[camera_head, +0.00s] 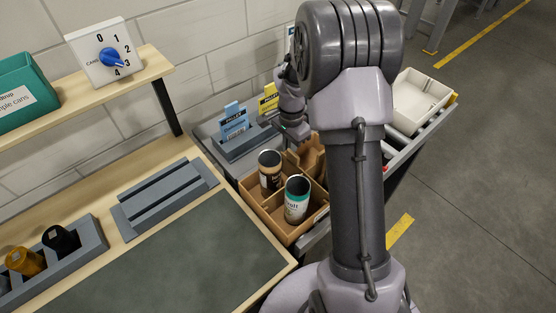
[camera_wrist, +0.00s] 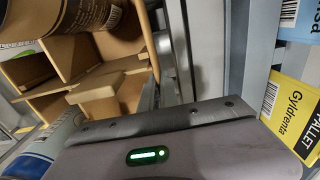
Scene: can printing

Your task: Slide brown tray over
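The brown tray (camera_head: 264,218) is a divided open box on the grey surface beside the workbench. A brown-and-black can (camera_head: 270,178) and a white-and-teal can (camera_head: 297,205) stand upright in its compartments. My gripper (camera_head: 299,132) is at the tray's far side, partly hidden by my arm. In the wrist view, the tray's compartments and wall (camera_wrist: 118,78) lie at upper left, just beyond the gripper body. The fingertips do not show clearly, so I cannot tell whether they are open, shut or touching the tray.
Blue (camera_head: 233,121) and yellow (camera_head: 269,100) pallet cards stand behind the tray; the yellow one also shows in the wrist view (camera_wrist: 296,112). A white bin (camera_head: 418,105) is right of my arm. The workbench mat (camera_head: 190,265) is clear. A dial box (camera_head: 103,52) sits on the shelf.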

